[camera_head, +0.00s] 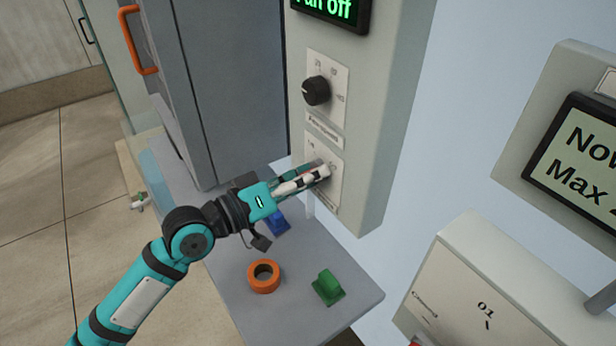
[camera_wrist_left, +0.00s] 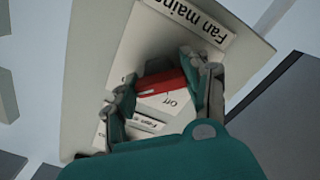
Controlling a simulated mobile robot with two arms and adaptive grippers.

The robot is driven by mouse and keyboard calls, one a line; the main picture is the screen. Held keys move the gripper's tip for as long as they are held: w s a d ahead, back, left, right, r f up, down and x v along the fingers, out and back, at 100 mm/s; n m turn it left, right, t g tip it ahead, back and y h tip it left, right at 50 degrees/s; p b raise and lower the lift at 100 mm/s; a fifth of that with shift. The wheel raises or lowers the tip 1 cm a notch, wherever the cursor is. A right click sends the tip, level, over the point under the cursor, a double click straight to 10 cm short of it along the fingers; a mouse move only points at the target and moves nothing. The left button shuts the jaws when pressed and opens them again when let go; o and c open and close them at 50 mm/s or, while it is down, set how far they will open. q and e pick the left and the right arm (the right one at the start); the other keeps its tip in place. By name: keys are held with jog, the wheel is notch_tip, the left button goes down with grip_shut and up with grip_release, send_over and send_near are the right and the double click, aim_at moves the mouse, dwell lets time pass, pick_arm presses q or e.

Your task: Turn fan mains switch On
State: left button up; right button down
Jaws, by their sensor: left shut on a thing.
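The fan mains switch has a red handle (camera_wrist_left: 166,83) on a white plate, with an "Off" mark beside it and a "Fan mains" label (camera_wrist_left: 190,18), upside down in the left wrist view. In the head view its plate (camera_head: 336,187) is low on the grey panel, and the handle is mostly hidden by my fingers. My left gripper (camera_head: 318,173) reaches the plate from the left. In the left wrist view the gripper (camera_wrist_left: 163,84) is shut on the red handle, one finger on each side. My right gripper is not in view.
A black rotary knob (camera_head: 317,91) sits above the switch, below a green-lit display (camera_head: 330,8) ending in "off". An orange ring (camera_head: 264,276), a green block (camera_head: 328,287) and a blue piece (camera_head: 278,223) are on the shelf (camera_head: 300,318) below. A grey cabinet (camera_head: 235,85) stands left.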

pick_arm(q)
jog(key=shift+f, duration=0.15)
jog(key=o, duration=1.2)
jog(key=v, duration=1.2)
